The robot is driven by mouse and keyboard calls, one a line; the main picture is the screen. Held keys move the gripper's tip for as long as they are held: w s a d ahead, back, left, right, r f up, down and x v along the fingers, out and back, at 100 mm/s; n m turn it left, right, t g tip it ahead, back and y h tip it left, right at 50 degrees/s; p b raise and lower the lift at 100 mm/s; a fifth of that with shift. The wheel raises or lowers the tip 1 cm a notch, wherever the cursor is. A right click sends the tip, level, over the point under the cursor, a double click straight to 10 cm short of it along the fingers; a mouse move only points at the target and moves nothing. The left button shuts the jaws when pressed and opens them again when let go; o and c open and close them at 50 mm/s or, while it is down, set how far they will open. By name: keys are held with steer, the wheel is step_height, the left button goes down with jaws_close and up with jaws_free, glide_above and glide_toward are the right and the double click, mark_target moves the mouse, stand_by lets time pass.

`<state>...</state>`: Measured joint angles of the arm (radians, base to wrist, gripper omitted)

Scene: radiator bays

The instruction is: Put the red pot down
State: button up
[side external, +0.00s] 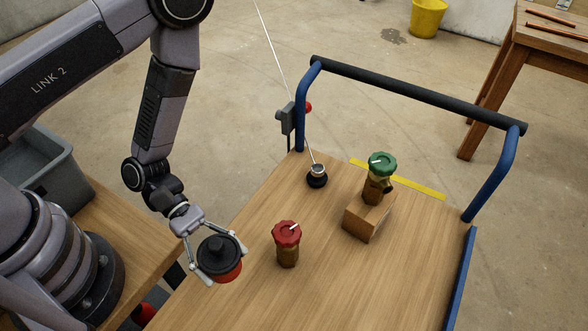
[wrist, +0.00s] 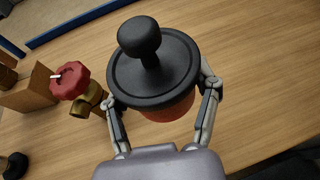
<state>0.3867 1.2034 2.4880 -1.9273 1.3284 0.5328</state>
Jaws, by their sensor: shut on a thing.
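The red pot (side external: 229,271) has a black lid with a round black knob. My gripper (side external: 217,258) is shut on the sides of the pot, one finger on each side. In the wrist view the red pot (wrist: 170,108) sits upright between the fingertips of my gripper (wrist: 158,100), its lid covering most of its body. The pot is over the near left part of the wooden tabletop (side external: 330,290). I cannot tell whether its base touches the wood.
A brass valve with a red knob (side external: 287,235) stands close to the right of the pot. A green-knobbed valve (side external: 382,165) sits on a wooden block (side external: 368,218) further back. A black-based rod (side external: 317,180) stands behind. The tabletop's right front is clear.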

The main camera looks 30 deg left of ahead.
steer(key=w+d+r+m+g+y, duration=0.2)
steer(key=w+d+r+m+g, duration=0.25)
steer(key=d, duration=0.35)
glide_above(358, 284)
steer(key=f, duration=0.9)
steer(key=shift+s+a+f, duration=0.25)
steer(key=shift+w+d+f, duration=0.2)
steer(key=shift+d+f, duration=0.1)
steer(key=shift+f, duration=1.6)
steer(key=shift+f, duration=0.1)
steer(key=o, duration=1.2)
steer(key=shift+o, duration=0.2)
